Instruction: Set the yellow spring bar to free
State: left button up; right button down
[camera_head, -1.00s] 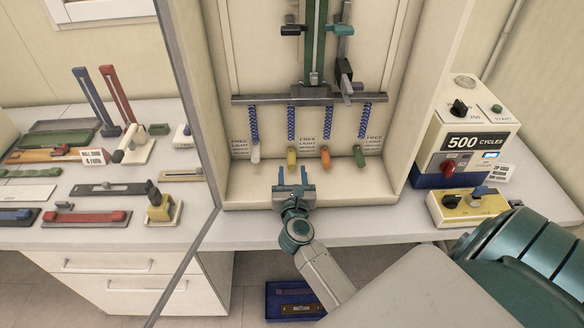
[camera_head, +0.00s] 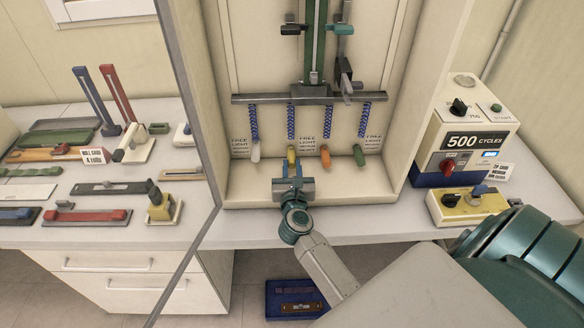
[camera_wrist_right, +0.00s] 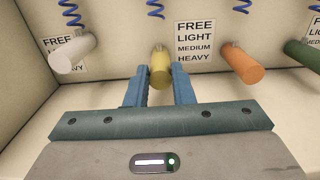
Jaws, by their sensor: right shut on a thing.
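The yellow spring bar (camera_head: 291,154) sticks out of the back panel of the test cabinet, below a blue coil spring (camera_head: 291,122). My right gripper (camera_head: 292,167) is in front of it, its blue fingers shut on the bar's outer end. In the right wrist view the yellow bar (camera_wrist_right: 160,68) sits between the fingertips. A label (camera_wrist_right: 195,41) beside it on the panel reads FREE, LIGHT, MEDIUM, HEAVY. I cannot tell from the bar's angle which setting it is at. My left gripper is not in view.
A white bar (camera_wrist_right: 72,53) stands left of the yellow one, an orange bar (camera_wrist_right: 243,64) and a green bar (camera_wrist_right: 303,56) to the right. The cabinet floor in front is clear. A control box (camera_head: 468,145) stands to the right of the cabinet.

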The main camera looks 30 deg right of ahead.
aim_at(292, 160)
notch_tip(292, 160, up, 4)
jog(key=p, duration=0.2)
jog(key=shift+f+p, duration=0.1)
jog(key=shift+p, duration=0.3)
jog(key=shift+w, duration=0.1)
jog(key=c, duration=1.2)
grip_release()
jog(key=shift+c, duration=0.2)
jog(key=shift+f, duration=0.1)
